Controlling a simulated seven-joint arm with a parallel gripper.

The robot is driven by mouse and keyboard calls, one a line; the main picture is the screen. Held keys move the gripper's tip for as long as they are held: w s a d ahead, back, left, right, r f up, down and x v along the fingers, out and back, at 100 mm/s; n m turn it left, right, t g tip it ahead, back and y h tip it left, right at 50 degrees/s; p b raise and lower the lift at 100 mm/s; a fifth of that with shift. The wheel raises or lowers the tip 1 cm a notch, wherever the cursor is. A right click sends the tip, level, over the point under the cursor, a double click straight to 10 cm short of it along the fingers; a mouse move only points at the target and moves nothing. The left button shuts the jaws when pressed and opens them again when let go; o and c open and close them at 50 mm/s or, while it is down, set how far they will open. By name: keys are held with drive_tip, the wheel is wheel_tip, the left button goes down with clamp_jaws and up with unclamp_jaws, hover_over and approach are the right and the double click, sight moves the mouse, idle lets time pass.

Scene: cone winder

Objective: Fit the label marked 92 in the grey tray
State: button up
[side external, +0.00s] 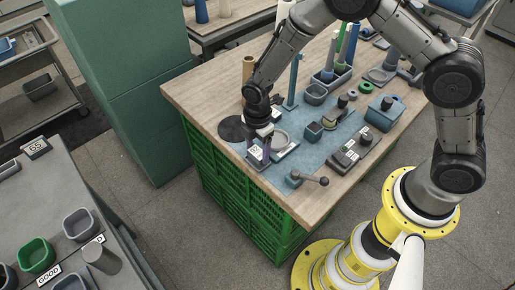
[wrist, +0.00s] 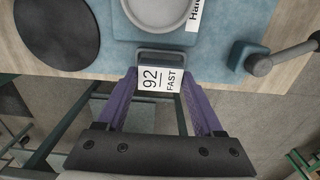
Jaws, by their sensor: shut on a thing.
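The white label marked 92 FAST (wrist: 161,80) is between the purple fingers of my gripper (wrist: 163,92), which is shut on it. It also shows in the side view (side external: 255,153) at the near left edge of the bench. A small grey tray with a raised rim (wrist: 167,55) lies just beyond the label, at the edge of the blue mat. The label's far edge meets or overlaps the tray's near side; I cannot tell whether they touch. My gripper (side external: 262,153) hides much of this spot in the side view.
A round grey dish on a blue plate (wrist: 158,12) lies just beyond the small tray. A black disc (wrist: 56,30) is to its left and a blue block with a lever (wrist: 250,60) to its right. Grey bins (side external: 79,222) stand on another table.

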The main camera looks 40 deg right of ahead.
drive_tip(key=shift+f, duration=0.8)
idle(1.0)
drive_tip(key=o, duration=1.4)
drive_tip(key=shift+c, duration=0.2)
drive_tip(key=shift+r, duration=0.15)
drive_tip(key=shift+r, duration=3.9)
